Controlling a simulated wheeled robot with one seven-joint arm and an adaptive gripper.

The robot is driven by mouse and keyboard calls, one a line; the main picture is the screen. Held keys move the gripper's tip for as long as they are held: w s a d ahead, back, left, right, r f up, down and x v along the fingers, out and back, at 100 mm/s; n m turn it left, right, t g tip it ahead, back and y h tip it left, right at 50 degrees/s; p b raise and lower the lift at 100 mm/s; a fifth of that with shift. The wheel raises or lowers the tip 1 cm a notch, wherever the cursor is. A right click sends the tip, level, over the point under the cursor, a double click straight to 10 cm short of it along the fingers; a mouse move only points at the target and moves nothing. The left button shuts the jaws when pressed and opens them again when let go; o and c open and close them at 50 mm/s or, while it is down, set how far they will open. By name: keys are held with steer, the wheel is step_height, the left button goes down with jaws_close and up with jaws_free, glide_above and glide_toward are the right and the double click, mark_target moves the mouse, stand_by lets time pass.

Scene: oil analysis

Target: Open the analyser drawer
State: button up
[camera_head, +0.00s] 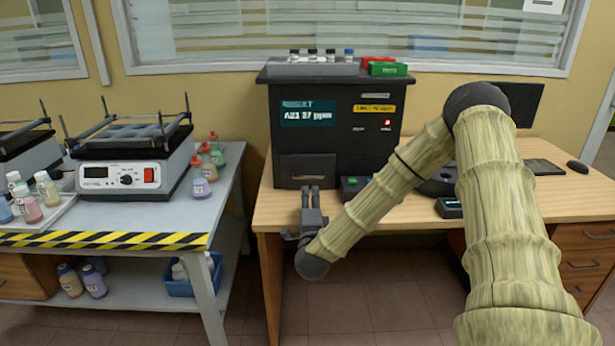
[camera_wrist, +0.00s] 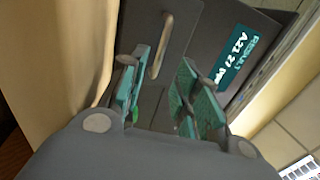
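The black analyser (camera_head: 345,115) stands on the wooden desk, its screen reading a result of "A21 27 ppm". Its drawer (camera_head: 307,168) is at the lower left of the front and looks flush with it. My gripper (camera_head: 311,190) is just in front of the drawer, at the desk's front edge. In the wrist view, my gripper (camera_wrist: 162,88) is open, with its green-padded fingers apart and nothing held between them. The pale drawer handle (camera_wrist: 161,45) shows ahead, between the finger directions and nearer the left finger. I cannot tell whether a finger touches the drawer.
A small dark device with a green button (camera_head: 352,184) sits on the desk right of my gripper. Sample vials (camera_head: 321,56) and a green rack (camera_head: 388,69) stand on top of the analyser. A shaker (camera_head: 135,165) is on the left bench. A floor gap separates bench and desk.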

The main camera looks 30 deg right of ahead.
mark_target(309, 177)
steer(key=x, duration=0.9)
steer(key=shift+w+d, duration=0.15)
steer(key=shift+w, duration=0.15)
jaws_close()
